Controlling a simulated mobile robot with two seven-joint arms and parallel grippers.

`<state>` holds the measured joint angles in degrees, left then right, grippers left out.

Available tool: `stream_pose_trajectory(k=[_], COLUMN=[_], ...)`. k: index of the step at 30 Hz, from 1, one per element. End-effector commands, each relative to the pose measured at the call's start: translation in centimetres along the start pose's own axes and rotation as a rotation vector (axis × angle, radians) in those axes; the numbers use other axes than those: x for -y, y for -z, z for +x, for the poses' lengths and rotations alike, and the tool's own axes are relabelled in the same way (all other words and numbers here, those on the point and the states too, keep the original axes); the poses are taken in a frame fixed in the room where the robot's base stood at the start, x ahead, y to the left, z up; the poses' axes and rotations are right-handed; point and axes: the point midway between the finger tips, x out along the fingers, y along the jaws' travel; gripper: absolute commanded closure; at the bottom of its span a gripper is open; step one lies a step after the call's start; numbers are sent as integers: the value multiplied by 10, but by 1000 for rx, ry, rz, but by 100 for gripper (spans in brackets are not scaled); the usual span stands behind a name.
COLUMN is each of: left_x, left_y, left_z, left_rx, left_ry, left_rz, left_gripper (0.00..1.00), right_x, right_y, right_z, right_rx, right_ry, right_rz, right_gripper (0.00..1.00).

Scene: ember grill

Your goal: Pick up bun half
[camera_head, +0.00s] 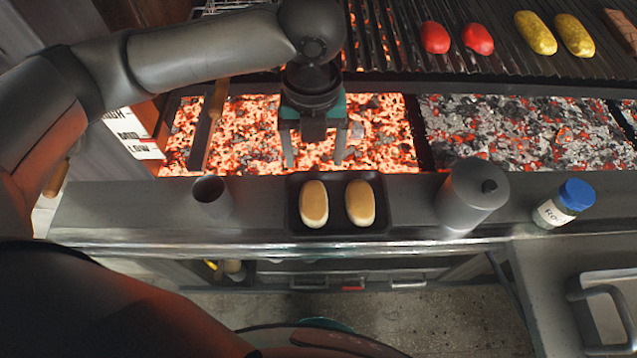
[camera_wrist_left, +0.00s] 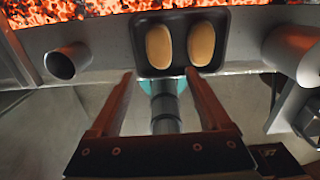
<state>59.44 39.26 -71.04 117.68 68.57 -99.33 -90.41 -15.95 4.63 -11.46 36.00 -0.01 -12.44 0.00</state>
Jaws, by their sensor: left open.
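Two oval, tan bun halves lie side by side in a dark tray (camera_head: 338,228) on the ledge in front of the grill. The left bun half (camera_head: 314,204) and the right bun half (camera_head: 360,203) also show in the left wrist view, as the left bun half (camera_wrist_left: 159,47) and the right bun half (camera_wrist_left: 201,43). My left gripper (camera_head: 314,162) is open and empty. In the head view it hangs pointing down in front of the glowing coals, just beyond the tray. My right gripper is not seen.
A dark cup (camera_head: 209,192) stands left of the tray. A grey lidded canister (camera_head: 472,196) and a blue-capped jar (camera_head: 564,205) stand to its right. Red items (camera_head: 435,37) and yellow items (camera_head: 535,33) lie on the grate. Hot coals (camera_head: 385,130) glow behind the ledge.

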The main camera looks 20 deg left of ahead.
Motion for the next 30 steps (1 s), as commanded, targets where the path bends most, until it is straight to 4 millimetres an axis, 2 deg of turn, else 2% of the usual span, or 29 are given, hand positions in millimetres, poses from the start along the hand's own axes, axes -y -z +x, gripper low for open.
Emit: stream_pose_trajectory(k=[3,8,13,22,30], left_x=[-1,0,0,0,-2], left_y=[1,1,1,0,-2], left_z=[25,61,86,104,143], left_rx=[-5,-5,-3,-2,-2], left_ry=[-3,-2,0,0,0], left_rz=[-2,-1,-2,-2,-1], left_gripper=[19,19,19,19,19], right_x=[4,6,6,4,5], right_y=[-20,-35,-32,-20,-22], right_z=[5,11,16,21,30], right_rx=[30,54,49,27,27], right_ry=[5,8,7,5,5], right_rz=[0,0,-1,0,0], right_gripper=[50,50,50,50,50])
